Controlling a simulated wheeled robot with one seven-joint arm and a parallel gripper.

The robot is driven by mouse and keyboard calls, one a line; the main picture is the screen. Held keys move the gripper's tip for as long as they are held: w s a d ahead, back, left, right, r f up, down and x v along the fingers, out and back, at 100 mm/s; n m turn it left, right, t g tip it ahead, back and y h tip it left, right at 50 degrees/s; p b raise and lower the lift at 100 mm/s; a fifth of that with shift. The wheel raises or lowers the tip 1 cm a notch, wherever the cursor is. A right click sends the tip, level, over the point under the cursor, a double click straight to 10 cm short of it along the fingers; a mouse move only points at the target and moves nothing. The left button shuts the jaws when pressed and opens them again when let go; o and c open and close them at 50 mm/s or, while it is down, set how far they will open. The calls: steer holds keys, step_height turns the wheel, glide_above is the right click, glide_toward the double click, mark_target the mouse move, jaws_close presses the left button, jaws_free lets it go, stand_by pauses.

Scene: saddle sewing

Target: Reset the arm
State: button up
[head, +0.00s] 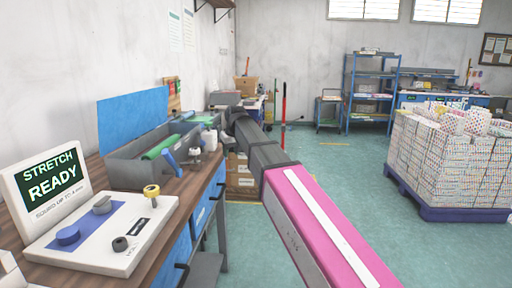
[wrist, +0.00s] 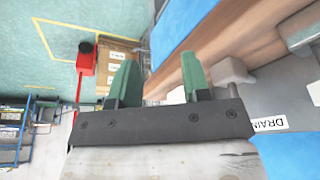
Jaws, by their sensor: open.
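My arm crosses the head view from the lower right, a pink link with a white stripe (head: 318,222) and then grey links, stretching forward beside the workbench (head: 178,190). Its far end is small, and I cannot make out the fingers there. In the wrist view my gripper (wrist: 158,80) has two green fingers spread wide apart, with nothing between them. Past the fingers show the bench's wooden edge and the floor.
A control panel (head: 105,235) reading "STRETCH READY" and a grey tray (head: 130,172) stand on the bench. A red post (wrist: 82,75) and cardboard boxes (wrist: 118,62) are near my gripper. A loaded blue pallet (head: 450,212) stands right. Floor between is clear.

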steer(key=s+d+f+m+g+h, duration=0.1)
steer(key=s+d+f, duration=0.3)
steer(key=d+f, duration=0.45)
steer(key=s+d+f+m, duration=0.2)
steer(key=s+d+f, duration=0.2)
steer(key=d+f, duration=0.5)
steer(key=s+d+f+m+g+h, duration=0.1)
steer(key=s+d+f, duration=0.5)
steer(key=f, duration=0.4)
steer(key=s+d+f+m+g, duration=0.1)
steer(key=s+d+f+m, duration=0.1)
steer(key=s+d+f, duration=0.6)
steer(key=shift+d+f, duration=0.2)
steer(key=shift+f, duration=0.05)
stand_by(3.6)
